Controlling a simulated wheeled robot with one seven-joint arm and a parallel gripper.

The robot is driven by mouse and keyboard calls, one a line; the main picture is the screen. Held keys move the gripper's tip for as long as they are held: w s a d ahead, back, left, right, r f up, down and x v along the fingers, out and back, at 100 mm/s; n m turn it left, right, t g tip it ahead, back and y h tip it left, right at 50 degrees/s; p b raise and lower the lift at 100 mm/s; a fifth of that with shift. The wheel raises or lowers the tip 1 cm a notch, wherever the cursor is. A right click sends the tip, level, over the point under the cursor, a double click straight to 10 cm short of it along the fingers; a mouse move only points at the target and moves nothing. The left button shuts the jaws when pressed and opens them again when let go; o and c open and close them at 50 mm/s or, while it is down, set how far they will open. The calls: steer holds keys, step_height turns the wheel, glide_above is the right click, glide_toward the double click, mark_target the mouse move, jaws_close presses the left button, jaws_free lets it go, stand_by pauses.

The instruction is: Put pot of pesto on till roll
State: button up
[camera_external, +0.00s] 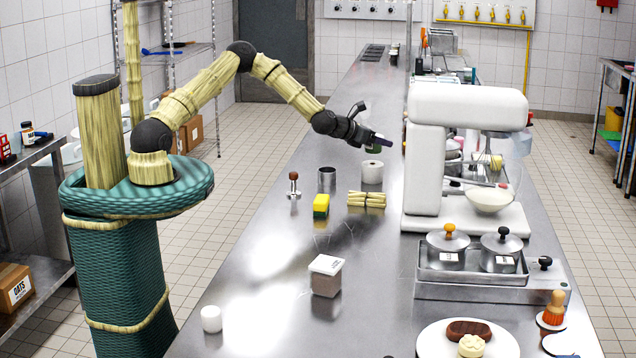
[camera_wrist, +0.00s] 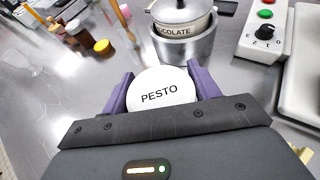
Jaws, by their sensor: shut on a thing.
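My gripper (camera_external: 377,142) is shut on the pot of pesto (camera_external: 373,149), a small green pot. In the wrist view its round white lid, marked PESTO (camera_wrist: 160,92), faces up between my two purple fingers. I cannot tell whether the two touch.
A white stand mixer (camera_external: 424,150) stands close on the right. Another white cylinder (camera_external: 211,318) stands at the front left. A pot marked CHOCOLATE (camera_wrist: 182,17) shows ahead.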

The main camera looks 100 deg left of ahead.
mark_target(378, 150)
steer(key=shift+f+p, duration=0.45)
steer(key=shift+f, duration=1.4)
steer(key=shift+f, duration=0.1)
steer(key=shift+f, duration=0.1)
steer(key=o, duration=1)
steer(key=shift+r, duration=0.25)
steer(key=b+v, duration=0.2)
steer(key=v, duration=1)
steer(key=shift+d+f+b, duration=0.1)
steer(key=shift+f+b, duration=0.05)
steer(key=shift+b, duration=0.15)
